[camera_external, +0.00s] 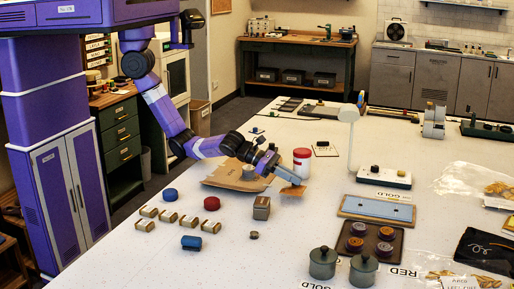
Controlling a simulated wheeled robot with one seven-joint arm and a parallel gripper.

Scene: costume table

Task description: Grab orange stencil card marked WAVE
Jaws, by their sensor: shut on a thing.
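My gripper (286,178) reaches over the white table (190,262) from the left, pointing down and to the right. It is shut on a small flat orange-brown card (293,191), which hangs at the fingertips. The card looks like the orange stencil card, but it is too small here to read any WAVE marking. Whether its lower edge touches the table cannot be told. My wrist hides part of the brown board behind it.
A red-and-white jar (301,163) stands close behind my gripper. A grey-brown block (261,208) is just left. A brown board (233,177) lies under my wrist. A blue-topped tray (377,208) and a dark tray (350,251) with round pots are right.

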